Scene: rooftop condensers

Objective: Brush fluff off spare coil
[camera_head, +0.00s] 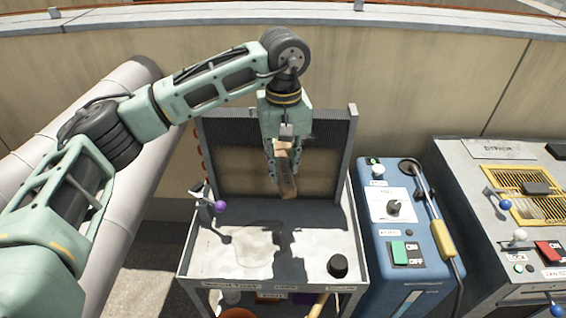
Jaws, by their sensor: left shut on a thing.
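The spare coil (333,150) is a dark finned panel in a grey frame, standing upright at the back of a white-topped cart (210,258). A brownish layer, perhaps fluff, covers its lower middle. My left gripper (284,165) is in front of the coil, shut on a brush (288,186) with a light brown body that points down. The gripper and arm hide part of the coil. I cannot tell whether the brush touches the fins. My right gripper is not in view.
A purple-knobbed valve (220,206) is at the cart's left edge and a black knob (338,266) at its front right. A blue machine (402,225) and a grey control cabinet (503,156) stand to the right. A thick pale pipe (120,90) runs on the left.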

